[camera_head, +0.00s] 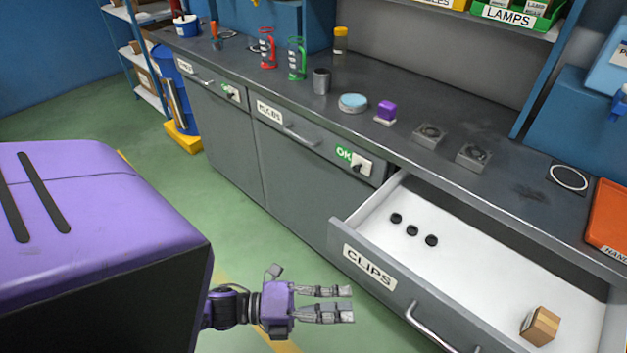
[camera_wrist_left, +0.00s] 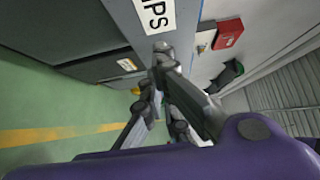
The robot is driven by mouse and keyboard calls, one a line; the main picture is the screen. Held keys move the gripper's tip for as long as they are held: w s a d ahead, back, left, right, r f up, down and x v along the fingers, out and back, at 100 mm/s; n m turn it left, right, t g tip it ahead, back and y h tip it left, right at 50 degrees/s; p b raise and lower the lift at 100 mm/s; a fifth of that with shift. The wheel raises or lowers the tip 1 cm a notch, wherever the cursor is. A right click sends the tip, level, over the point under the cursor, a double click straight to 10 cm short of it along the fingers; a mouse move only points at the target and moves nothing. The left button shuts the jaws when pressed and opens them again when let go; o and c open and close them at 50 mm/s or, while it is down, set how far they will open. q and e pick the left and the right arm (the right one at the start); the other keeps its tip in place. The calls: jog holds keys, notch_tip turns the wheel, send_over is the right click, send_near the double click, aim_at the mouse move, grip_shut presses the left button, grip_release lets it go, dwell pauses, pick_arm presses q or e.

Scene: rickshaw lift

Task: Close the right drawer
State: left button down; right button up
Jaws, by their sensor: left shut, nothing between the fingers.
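The right drawer (camera_head: 405,296), with a CLIPS label (camera_head: 370,267) and a bar handle (camera_head: 430,328), stands pulled out from the grey workbench. Its white inside shows in the head view. My left gripper (camera_head: 352,303) is shut and empty, low in front of the drawer, left of the handle. Its fingers point right in the head view; I cannot tell whether they touch the front. The left wrist view shows the fingers (camera_wrist_left: 158,76) just below the end of the label (camera_wrist_left: 156,14). My right gripper is not in view.
Three black discs (camera_head: 412,230) and a small brown box (camera_head: 540,325) lie in the drawer. Two drawers to the left, one labelled PLUGS (camera_head: 269,113), are shut. Cups and small parts stand on the worktop (camera_head: 345,68). Green floor (camera_head: 85,97) in front is clear.

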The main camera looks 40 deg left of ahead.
aim_at(422, 225)
pick_arm(q)
jog(key=w+d, duration=0.2)
jog(key=w, duration=0.3)
jog(key=shift+w+p, duration=0.4)
jog(key=shift+p, duration=0.05)
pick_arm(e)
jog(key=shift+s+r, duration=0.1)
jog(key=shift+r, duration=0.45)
pick_arm(q)
jog(key=shift+w, duration=0.65)
jog(key=w+b, duration=0.3)
jog(key=w, duration=0.5)
jog(key=w+b, duration=0.3)
jog(key=w, duration=0.5)
jog(key=w+d+b, duration=0.1)
jog(key=w+b, duration=0.2)
jog(key=w, duration=0.6)
jog(key=shift+w+f, duration=0.1)
jog(key=shift+f, duration=0.05)
jog(key=shift+w, duration=0.4)
jog(key=shift+r, duration=0.2)
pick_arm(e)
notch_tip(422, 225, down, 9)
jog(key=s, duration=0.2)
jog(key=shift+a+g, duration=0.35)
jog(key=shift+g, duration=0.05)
